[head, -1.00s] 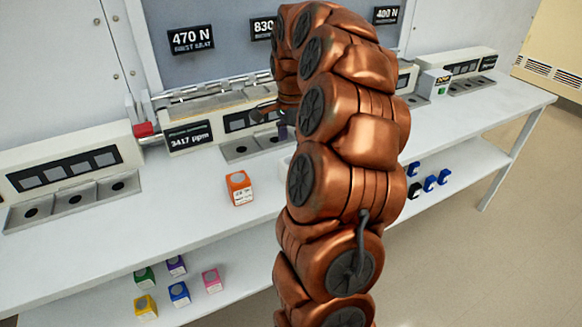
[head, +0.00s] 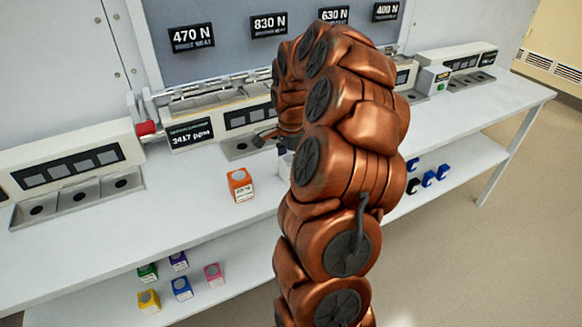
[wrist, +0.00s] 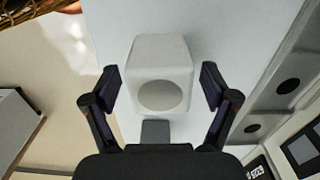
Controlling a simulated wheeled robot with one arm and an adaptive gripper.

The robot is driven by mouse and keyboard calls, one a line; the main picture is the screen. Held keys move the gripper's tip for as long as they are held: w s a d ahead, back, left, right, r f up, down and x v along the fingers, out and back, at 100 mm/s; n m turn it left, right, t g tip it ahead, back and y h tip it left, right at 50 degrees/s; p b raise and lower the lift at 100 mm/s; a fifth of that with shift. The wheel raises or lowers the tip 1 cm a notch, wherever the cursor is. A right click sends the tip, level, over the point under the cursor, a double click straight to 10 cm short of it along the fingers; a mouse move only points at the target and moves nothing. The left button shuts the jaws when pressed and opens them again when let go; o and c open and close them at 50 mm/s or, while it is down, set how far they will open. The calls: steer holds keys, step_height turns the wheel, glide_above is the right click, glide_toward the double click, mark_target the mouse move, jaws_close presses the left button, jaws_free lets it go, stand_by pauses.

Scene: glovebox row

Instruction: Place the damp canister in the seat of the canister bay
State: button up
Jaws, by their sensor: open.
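A pale grey-white block with a round recessed-looking end (wrist: 160,75) lies between the spread fingers of my gripper (wrist: 160,88) in the wrist view. I take it for the canister; no label shows. The fingers stand apart from its sides. A seat tray with dark round holes (head: 240,149) shows under that bay. Seat holes also show at the right in the wrist view (wrist: 287,86).
An orange labelled box (head: 240,185) stands on the white bench left of my arm. A left bay (head: 75,160) has a tray with 3 round seats. Several coloured boxes (head: 181,288) and blue pieces (head: 428,179) sit on the lower shelf. The bench front left is clear.

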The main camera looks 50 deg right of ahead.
steer(key=shift+c, duration=0.3)
steer(key=c, duration=1.4)
steer(key=shift+o, duration=0.2)
